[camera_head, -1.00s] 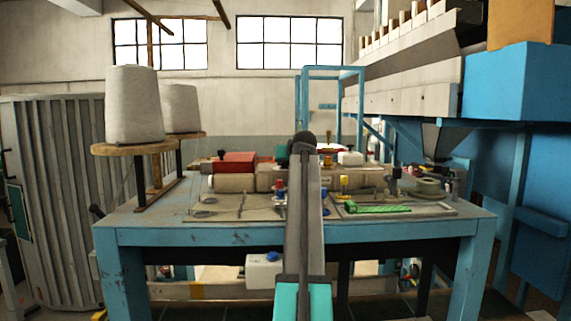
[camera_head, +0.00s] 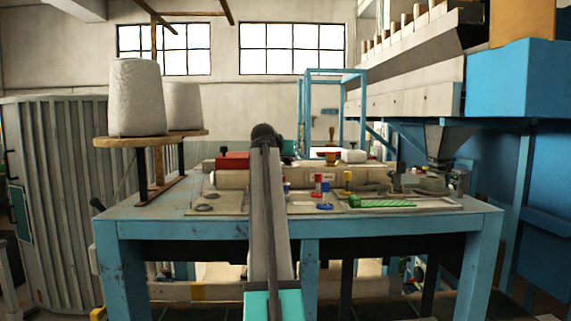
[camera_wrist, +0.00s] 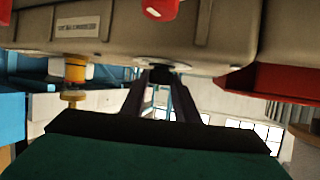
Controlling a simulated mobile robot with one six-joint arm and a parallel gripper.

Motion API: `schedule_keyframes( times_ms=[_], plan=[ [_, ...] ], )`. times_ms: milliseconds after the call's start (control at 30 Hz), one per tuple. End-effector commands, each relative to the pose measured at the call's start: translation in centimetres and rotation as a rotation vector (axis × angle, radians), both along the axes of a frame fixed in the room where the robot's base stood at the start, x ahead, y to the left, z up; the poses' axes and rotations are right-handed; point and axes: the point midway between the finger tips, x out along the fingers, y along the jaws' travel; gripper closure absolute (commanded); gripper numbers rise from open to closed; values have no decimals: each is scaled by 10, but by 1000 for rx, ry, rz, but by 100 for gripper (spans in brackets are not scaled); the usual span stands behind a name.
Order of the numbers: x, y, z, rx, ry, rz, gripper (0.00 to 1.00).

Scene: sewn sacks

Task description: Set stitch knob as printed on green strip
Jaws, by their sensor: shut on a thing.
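In the wrist view, my gripper's two dark fingers (camera_wrist: 160,92) reach up and close on a small black knob (camera_wrist: 160,72) below a pale round plate on a grey-beige machine body. The knob's pointer and scale cannot be read from here. In the head view, my raised arm hides the gripper and this knob. The bright green strip (camera_head: 386,203) lies on the right part of the bench top, clear of my arm. Its print is too small to read.
The blue bench (camera_head: 200,229) carries the long beige machine body (camera_head: 232,180), a red box (camera_head: 233,161), and red and blue small parts (camera_head: 325,194) just right of my arm. Two yarn cones (camera_head: 136,97) stand at left. An orange-yellow fitting (camera_wrist: 75,70) is near the fingers.

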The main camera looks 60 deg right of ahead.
Motion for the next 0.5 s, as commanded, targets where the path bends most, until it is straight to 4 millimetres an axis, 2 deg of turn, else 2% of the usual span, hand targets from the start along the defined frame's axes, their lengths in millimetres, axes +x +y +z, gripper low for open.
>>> schedule_keyframes(
  times_ms=[500],
  plan=[
    [2, -2, 3, -9, 0, -167, 95]
  ],
)
